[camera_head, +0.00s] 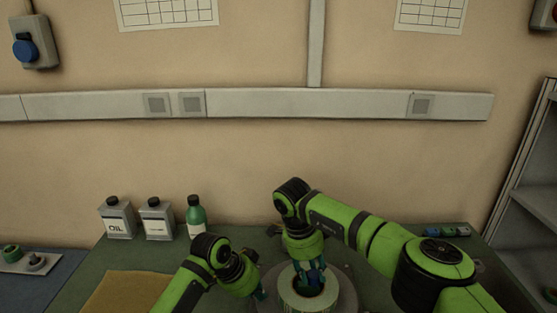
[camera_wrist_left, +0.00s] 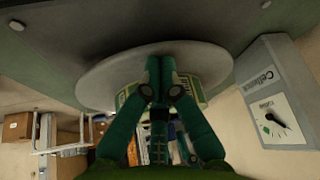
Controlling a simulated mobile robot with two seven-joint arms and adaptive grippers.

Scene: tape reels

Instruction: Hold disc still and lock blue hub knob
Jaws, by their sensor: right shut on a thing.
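The grey disc (camera_head: 346,291) lies low in the head view, with a pale, green-marked ring (camera_head: 290,297) around its dark centre. My right gripper (camera_head: 310,281) points down into the ring's centre and is shut on the blue hub knob, which its fingers mostly hide. My left gripper (camera_head: 262,296) is at the disc's left edge. In the left wrist view, the disc (camera_wrist_left: 108,84) spans the middle, and the left fingers (camera_wrist_left: 160,66) are together against or just in front of it. I cannot tell whether they touch it. Green-and-white printing (camera_wrist_left: 190,88) shows behind them.
An oil can (camera_head: 118,220), a second can (camera_head: 156,220) and a green bottle (camera_head: 196,217) stand behind my left arm. A yellow-brown mat (camera_head: 115,292) lies front left. Small coloured items (camera_head: 448,231) sit back right. A grey dial box (camera_wrist_left: 278,95) shows in the left wrist view.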

